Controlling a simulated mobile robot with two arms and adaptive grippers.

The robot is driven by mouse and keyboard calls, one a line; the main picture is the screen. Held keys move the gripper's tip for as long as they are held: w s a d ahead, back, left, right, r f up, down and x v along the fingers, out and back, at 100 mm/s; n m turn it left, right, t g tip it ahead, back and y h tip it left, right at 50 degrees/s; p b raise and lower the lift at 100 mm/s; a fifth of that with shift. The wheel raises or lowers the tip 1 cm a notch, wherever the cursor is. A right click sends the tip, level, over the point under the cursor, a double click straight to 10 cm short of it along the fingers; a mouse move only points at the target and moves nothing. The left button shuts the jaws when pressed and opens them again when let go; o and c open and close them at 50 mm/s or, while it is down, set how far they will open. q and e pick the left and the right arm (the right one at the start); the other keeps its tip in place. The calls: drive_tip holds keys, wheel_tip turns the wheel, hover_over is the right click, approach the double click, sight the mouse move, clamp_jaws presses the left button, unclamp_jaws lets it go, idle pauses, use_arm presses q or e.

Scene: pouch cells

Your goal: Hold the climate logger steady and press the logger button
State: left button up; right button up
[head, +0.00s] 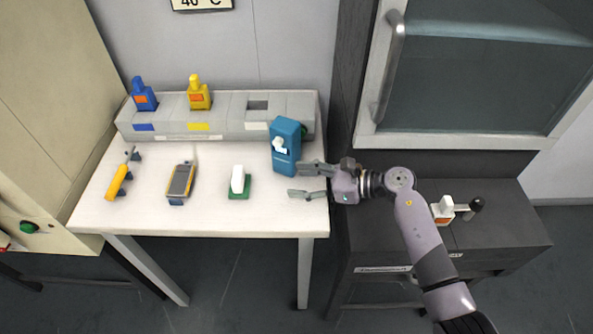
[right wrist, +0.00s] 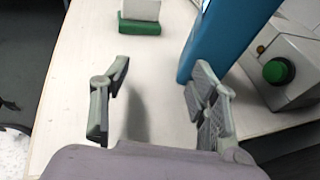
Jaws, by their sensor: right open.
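A teal upright box (head: 285,158) with a white part (head: 280,145) on its front stands at the table's right side; I take it for the climate logger, though no label is readable. Its lower part (right wrist: 222,40) shows in the right wrist view. My right gripper (head: 298,181) is open and empty, just in front of the box and low over the table. In the right wrist view one finger overlaps the box's lower edge and the other is over bare table; contact cannot be told. A green button (right wrist: 278,70) sits on the grey block's end beside the box. My left gripper is out of view.
A grey rack (head: 225,122) holds a blue bottle (head: 144,98) and a yellow bottle (head: 200,96). A yellow screwdriver-like tool (head: 119,180), a yellow handheld meter (head: 181,181) and a white block on a green base (head: 238,194) are on the white table (head: 210,218). A dark cabinet stands right.

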drive_tip(key=shift+w+a, duration=0.1)
drive_tip(key=shift+a, duration=0.2)
drive_tip(key=shift+c, duration=0.2)
clamp_jaws()
idle(0.4)
drive_tip(key=shift+o, duration=1.6)
unclamp_jaws()
